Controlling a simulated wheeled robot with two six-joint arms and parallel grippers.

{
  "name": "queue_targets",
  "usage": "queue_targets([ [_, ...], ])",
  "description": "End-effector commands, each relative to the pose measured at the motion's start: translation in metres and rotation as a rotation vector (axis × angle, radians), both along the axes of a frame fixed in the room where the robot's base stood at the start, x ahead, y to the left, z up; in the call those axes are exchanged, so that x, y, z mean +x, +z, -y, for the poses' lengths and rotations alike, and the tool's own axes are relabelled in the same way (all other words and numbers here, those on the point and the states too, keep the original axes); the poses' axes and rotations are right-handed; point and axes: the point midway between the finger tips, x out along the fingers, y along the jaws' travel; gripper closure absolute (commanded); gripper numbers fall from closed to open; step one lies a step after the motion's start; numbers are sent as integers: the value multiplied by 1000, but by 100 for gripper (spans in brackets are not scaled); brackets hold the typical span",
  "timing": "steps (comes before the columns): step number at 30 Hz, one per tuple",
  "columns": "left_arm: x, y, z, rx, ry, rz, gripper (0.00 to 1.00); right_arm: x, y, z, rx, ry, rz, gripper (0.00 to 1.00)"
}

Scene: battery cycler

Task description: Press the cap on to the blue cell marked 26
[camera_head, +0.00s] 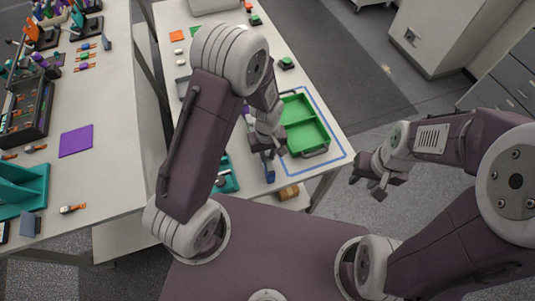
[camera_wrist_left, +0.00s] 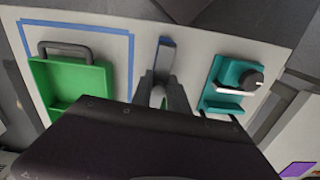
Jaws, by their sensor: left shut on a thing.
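My left gripper (camera_head: 267,149) is shut on a narrow blue piece, which I take to be the blue cell (camera_head: 269,171), over the white table. In the left wrist view the blue cell (camera_wrist_left: 167,57) shows between and beyond the fingertips of the left gripper (camera_wrist_left: 164,82). Its number cannot be read, and I cannot make out the cap for certain. Whether the cell touches the table is unclear. My right gripper (camera_head: 369,186) is open and empty, beyond the table's right edge.
A green tray (camera_head: 306,125) with a dark handle lies inside a blue outline, right of the left gripper. A teal fixture (camera_wrist_left: 222,88) with a black knob stands on the cell's other side. The left table (camera_head: 105,135) holds racks, tools and a purple mat (camera_head: 76,140).

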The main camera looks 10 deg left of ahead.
Motion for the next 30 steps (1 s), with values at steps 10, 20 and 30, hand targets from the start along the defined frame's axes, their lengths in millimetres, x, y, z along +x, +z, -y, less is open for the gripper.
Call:
queue_targets([
  [10,0,0,0,0,0,0,66,0,0,0,0,0,0,64],
  [20,0,0,0,0,0,0,43,0,0,0,0,0,0,64],
  [30,0,1,0,0,0,0,33,0,1,0,0,0,0,64],
])
